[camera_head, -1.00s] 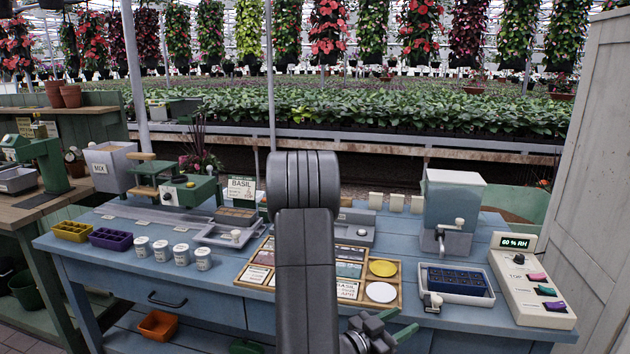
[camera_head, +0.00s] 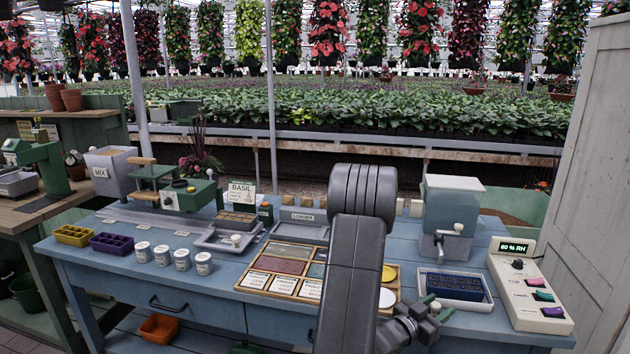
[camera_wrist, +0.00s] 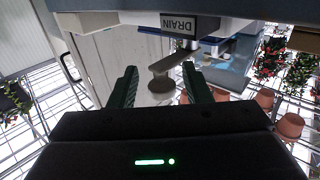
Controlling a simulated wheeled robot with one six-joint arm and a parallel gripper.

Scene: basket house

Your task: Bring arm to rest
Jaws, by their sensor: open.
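My arm rises in the middle of the head view and hides part of the blue bench (camera_head: 215,300). My gripper (camera_head: 437,307) is at the bench's front, just in front of the blue cell tray (camera_head: 455,286) in its white holder. Its green fingers are spread apart and hold nothing. In the wrist view, my gripper (camera_wrist: 160,75) shows both green fingers open. A grey knob-like part (camera_wrist: 162,85) shows beyond the gap between them, with a "DRAIN" label (camera_wrist: 178,24) above it, upside down. I cannot tell the distance to that part.
A water tank (camera_head: 452,205) with a tap stands behind the blue tray. A control box (camera_head: 530,285) reading 60 % RH is at the right. Several white cups (camera_head: 162,255) stand further left.

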